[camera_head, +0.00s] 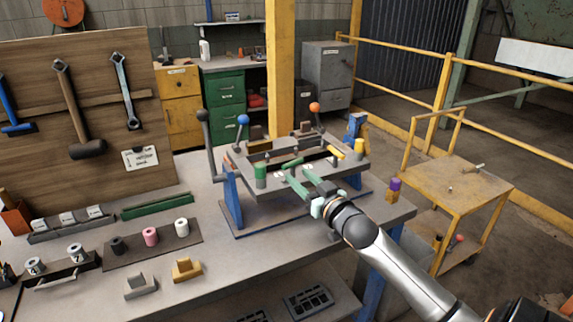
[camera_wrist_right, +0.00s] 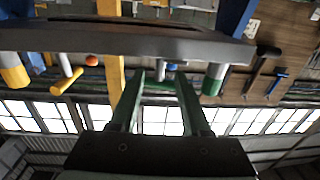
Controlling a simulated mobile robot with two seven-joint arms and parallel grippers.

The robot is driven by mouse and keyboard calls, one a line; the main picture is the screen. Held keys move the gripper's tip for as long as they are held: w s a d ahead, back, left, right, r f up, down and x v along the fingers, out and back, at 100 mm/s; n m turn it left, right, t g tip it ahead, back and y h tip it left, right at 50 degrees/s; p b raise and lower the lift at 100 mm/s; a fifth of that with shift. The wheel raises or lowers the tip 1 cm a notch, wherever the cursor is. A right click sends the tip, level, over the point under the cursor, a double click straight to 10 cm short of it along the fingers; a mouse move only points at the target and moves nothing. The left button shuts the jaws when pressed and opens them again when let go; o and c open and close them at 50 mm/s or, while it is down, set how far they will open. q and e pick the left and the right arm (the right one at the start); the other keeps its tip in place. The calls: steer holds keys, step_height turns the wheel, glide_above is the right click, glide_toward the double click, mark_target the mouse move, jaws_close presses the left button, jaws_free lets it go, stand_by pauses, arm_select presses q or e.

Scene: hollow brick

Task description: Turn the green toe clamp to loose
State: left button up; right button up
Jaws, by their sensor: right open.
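The green toe clamp's handle (camera_head: 292,163) is a short green bar at the front edge of the tilting fixture plate. A green-banded cylinder (camera_head: 260,173) stands to its left, and it also shows in the right wrist view (camera_wrist_right: 214,78). My right gripper (camera_head: 301,176) is open, its two greenish fingers just in front of the green handle. In the right wrist view, my fingers (camera_wrist_right: 160,78) are spread, with the green bar (camera_wrist_right: 157,86) showing between their tips. I cannot tell whether they touch it. My left gripper is not in view.
A yellow handle (camera_head: 333,160) and yellow cylinder (camera_head: 359,148) are on the plate's right. Levers with blue (camera_head: 243,119) and orange (camera_head: 314,107) knobs rise behind. Blue supports (camera_head: 231,199) flank the plate. Spools and blocks occupy the bench's left; the bench front is clearer.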

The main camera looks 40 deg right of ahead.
mark_target(291, 170)
steer(key=w, duration=0.5)
steer(key=w+d, duration=0.1)
steer(key=w, duration=0.1)
steer(key=shift+w, duration=0.15)
jaws_close()
stand_by(0.5)
